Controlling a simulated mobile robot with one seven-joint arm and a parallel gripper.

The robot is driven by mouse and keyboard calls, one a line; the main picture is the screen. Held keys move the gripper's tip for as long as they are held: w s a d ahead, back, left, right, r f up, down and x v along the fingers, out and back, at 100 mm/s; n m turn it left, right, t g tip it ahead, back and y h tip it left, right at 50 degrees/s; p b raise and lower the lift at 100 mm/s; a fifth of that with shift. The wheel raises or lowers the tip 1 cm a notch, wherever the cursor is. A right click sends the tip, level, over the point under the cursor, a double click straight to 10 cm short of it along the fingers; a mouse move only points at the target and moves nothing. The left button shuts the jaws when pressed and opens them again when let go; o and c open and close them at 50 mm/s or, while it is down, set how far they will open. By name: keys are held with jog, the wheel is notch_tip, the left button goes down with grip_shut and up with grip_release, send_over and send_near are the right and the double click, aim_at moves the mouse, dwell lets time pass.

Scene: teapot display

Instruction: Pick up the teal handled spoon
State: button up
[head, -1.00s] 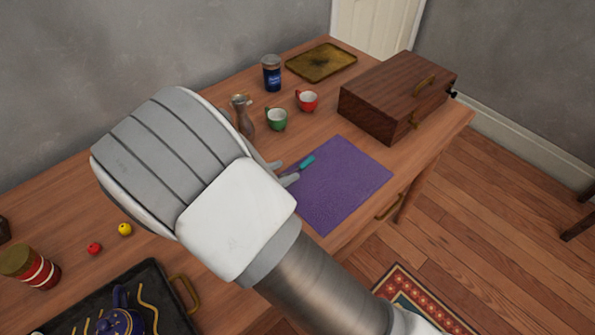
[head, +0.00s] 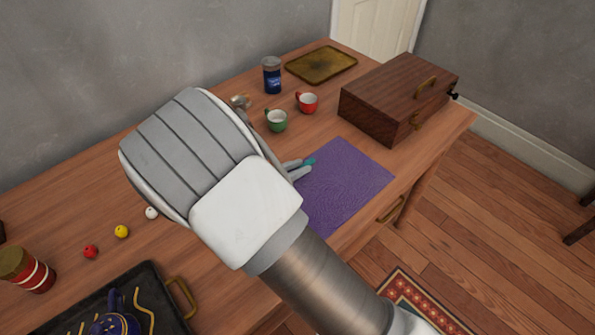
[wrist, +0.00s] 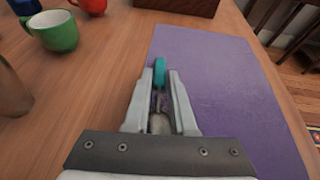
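The teal handled spoon lies on the purple mat (head: 345,185), its teal handle (wrist: 159,72) pointing away from me in the wrist view. Its metal shaft and bowl (wrist: 159,123) run back between my fingers. My gripper (wrist: 161,78) is low over the mat, with one finger on each side of the spoon. Narrow gaps show beside the shaft, so the fingers look open around it; contact at the handle is hard to judge. In the head view, the handle (head: 310,161) shows just past my fingertips (head: 300,167); my arm hides the rest.
A green cup (head: 276,121), a red cup (head: 308,103) and a blue jar (head: 272,76) stand behind the mat. A wooden box (head: 390,105) is at the back right. A metal pitcher (head: 240,102) is partly hidden by my arm. The mat's right side is clear.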

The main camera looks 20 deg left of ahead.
grip_shut()
jog(key=shift+r, duration=0.15)
